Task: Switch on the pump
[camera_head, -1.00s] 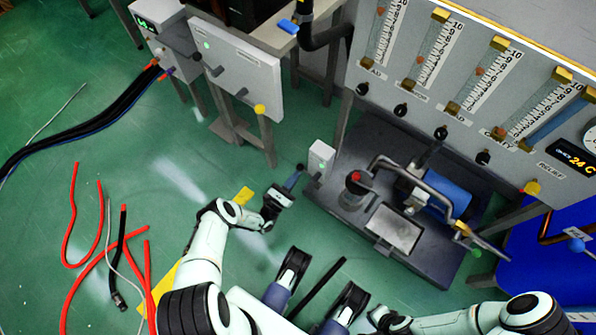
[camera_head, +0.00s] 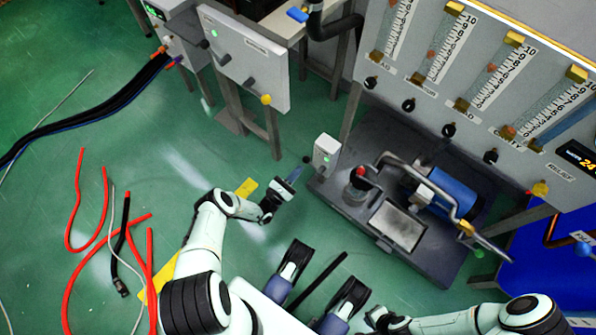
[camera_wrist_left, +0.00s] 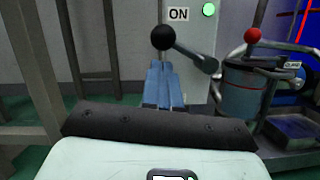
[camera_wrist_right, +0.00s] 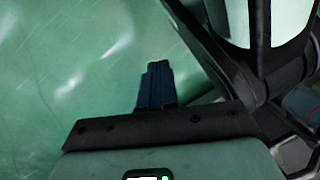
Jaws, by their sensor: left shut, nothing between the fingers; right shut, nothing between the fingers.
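The pump unit stands on a dark base (camera_head: 410,268) with a blue motor (camera_head: 452,193) and a red-topped canister (camera_head: 360,187). At its left corner is a pale switch box (camera_head: 327,152) with a lit green lamp (camera_wrist_left: 208,10) and an "ON" label (camera_wrist_left: 178,15). Its switch lever (camera_wrist_left: 197,56) sticks out to the left and ends in a black knob (camera_wrist_left: 163,37). My left gripper (camera_head: 295,172) is shut and empty, just short of the knob; in the left wrist view its fingertips (camera_wrist_left: 162,67) appear below the knob. My right gripper (camera_wrist_right: 157,66) is shut and empty over green floor.
A flowmeter panel (camera_head: 470,110) stands behind the pump. A grey panel (camera_head: 243,58) on legs stands left of it. Red hoses (camera_head: 104,205) and black cables (camera_head: 95,115) lie on the floor at the left.

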